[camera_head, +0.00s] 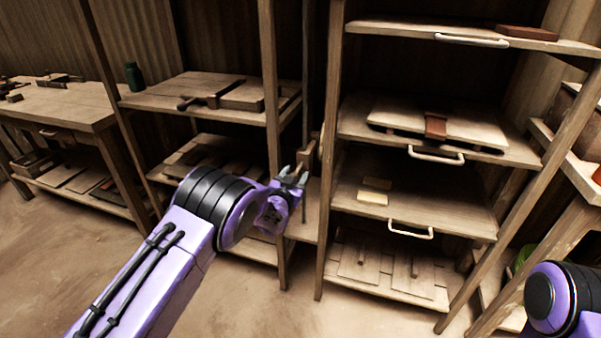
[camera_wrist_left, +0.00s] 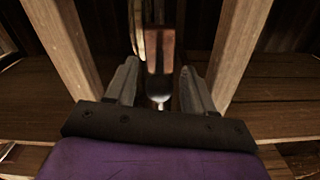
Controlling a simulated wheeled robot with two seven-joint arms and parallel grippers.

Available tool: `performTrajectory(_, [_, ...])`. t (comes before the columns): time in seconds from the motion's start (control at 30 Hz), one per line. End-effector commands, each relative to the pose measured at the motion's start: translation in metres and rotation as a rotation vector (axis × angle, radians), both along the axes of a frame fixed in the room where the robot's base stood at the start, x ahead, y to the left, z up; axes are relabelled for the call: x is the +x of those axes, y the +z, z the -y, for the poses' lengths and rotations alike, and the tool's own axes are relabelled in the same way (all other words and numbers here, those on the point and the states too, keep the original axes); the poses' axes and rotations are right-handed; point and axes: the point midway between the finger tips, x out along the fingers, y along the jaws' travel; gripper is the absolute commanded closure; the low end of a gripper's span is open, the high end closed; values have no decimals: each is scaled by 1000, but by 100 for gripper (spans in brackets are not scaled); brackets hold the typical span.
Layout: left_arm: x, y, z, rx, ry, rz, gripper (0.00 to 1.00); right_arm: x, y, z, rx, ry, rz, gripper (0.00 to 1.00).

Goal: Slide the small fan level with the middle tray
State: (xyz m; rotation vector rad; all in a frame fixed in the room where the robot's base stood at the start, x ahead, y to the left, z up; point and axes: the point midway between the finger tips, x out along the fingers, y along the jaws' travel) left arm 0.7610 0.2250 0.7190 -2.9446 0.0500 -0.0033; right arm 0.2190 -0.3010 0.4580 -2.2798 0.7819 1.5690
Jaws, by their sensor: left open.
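My left gripper (camera_head: 293,174) is in front of the gap between the two racks, its fingers apart. The small fan appears to be the brown block with a pale round edge (camera_head: 307,156) on the upright rod just beyond my fingertips. In the left wrist view the brown block (camera_wrist_left: 161,50) and a pale curved rim show between and beyond my open left fingers (camera_wrist_left: 160,85), with a shiny metal knob below. I cannot tell if the fingers touch it. The middle tray (camera_head: 490,150) has a white handle and carries a pale board with a brown strap. My right gripper is out of view.
Rack posts (camera_head: 330,130) stand close on both sides of my left gripper. The upper tray (camera_head: 400,28) and lower tray (camera_head: 460,212) sit above and below the middle one. A workbench (camera_head: 60,108) stands at the left. The floor in front is clear.

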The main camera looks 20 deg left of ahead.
Motion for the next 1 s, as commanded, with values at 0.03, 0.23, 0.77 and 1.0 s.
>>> performTrajectory(0.03, [8,-1,0,-2,1,2,47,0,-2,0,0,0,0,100])
performTrajectory(0.23, [25,0,1,-1,0,1,47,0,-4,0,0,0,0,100])
performTrajectory(0.77, [27,0,1,0,0,0,100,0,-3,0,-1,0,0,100])
performTrajectory(1.0, [24,18,-11,-1,15,1,100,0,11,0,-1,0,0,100])
